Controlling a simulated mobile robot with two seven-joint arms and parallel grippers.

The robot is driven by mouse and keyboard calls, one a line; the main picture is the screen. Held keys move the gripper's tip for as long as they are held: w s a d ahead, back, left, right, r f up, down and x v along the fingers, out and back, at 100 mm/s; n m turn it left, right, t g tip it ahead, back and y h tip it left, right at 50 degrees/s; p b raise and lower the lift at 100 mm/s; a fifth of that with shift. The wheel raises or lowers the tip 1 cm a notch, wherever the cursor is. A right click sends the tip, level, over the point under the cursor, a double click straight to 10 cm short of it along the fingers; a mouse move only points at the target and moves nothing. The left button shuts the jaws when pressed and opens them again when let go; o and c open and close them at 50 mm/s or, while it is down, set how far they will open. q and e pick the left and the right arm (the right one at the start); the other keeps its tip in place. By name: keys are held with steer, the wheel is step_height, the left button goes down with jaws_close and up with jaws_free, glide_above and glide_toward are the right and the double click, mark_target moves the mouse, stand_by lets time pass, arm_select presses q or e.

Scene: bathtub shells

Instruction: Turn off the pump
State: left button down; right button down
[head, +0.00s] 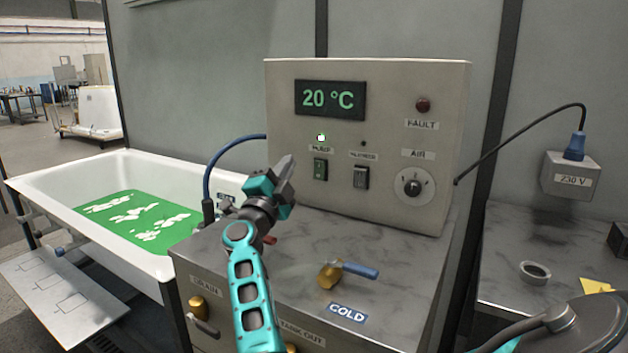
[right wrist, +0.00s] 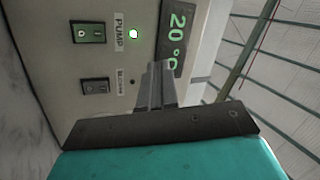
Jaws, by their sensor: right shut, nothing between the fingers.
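The grey control box (head: 285,85) carries a green rocker switch (head: 320,169) under a small label. A lit green lamp (head: 321,138) sits above it. In the right wrist view the label reads PUMP, beside the green switch (right wrist: 87,32) and the glowing lamp (right wrist: 133,33). My right gripper (head: 287,168) is shut and empty, in front of the box to the left of the green switch. Its closed fingers (right wrist: 157,78) point at the box face in the wrist view, apart from the switch in the picture. My left gripper is not in view.
A dark second switch (head: 361,177) sits right of the pump switch, with an AIR knob (head: 414,187) farther right. A brass valve with a blue handle (head: 345,271) stands on the metal top. A white tub (head: 60,172) with green liquid is at left.

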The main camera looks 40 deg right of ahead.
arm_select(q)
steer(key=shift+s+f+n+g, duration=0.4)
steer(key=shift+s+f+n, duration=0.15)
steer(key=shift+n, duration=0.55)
arm_select(e)
steer(key=f+m+g+y, duration=0.1)
steer(key=m, duration=0.1)
steer(key=w+f+m+g+y, duration=0.1)
steer(key=f+m+g+y, duration=0.3)
steer(key=shift+w+a, duration=0.35)
steer(key=shift+w, duration=0.05)
arm_select(q)
steer(key=shift+b, duration=0.3)
arm_select(e)
steer(key=shift+d, duration=0.1)
